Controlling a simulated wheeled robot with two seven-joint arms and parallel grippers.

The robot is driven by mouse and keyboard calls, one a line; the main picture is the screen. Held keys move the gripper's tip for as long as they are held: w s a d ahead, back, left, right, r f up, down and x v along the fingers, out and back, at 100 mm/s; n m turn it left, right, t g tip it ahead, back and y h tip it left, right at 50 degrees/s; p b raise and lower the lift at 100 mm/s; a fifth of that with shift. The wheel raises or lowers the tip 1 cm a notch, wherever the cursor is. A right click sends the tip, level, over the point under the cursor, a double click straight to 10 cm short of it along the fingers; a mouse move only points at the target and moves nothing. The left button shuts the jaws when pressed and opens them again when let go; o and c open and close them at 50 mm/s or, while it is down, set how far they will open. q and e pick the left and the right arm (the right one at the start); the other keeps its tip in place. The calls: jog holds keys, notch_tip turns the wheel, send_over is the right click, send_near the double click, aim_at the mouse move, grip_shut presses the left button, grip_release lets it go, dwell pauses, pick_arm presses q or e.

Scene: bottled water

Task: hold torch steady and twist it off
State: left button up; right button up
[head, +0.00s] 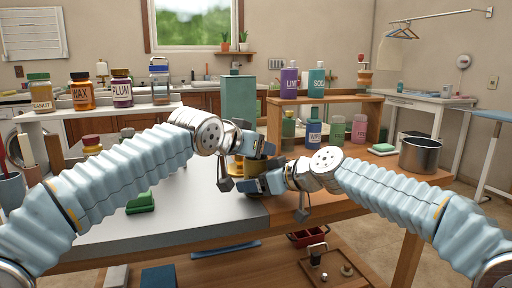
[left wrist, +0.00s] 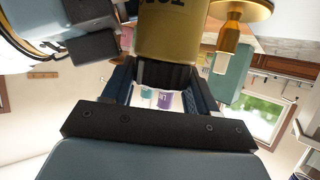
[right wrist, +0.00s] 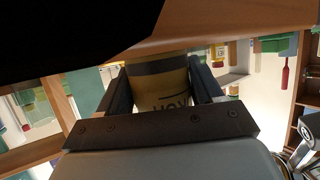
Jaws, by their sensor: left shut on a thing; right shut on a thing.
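The torch (head: 238,167) is a yellow cylinder standing upright at the table's middle, mostly hidden between my grippers in the head view. My left gripper (head: 262,150) is shut on its upper part; in the left wrist view the fingers (left wrist: 163,88) close around a dark band beside the yellow body (left wrist: 172,35). A brass fitting (left wrist: 232,35) sticks out beside it. My right gripper (head: 255,186) is shut lower on the torch; the right wrist view shows its fingers (right wrist: 162,92) on either side of the yellow body with dark lettering (right wrist: 165,93).
A tall green container (head: 239,100) stands right behind the grippers. A wooden shelf (head: 345,99) with several bottles is at the right back, beside a metal pot (head: 421,155). A green block (head: 141,203) lies on the grey table top (head: 200,215), whose front is mostly clear.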

dwell(0.3)
pick_arm(q)
jog(key=o, duration=0.7)
jog(key=v, duration=1.2)
jog(key=shift+a+f, duration=0.1)
pick_arm(e)
jog(key=o, duration=1)
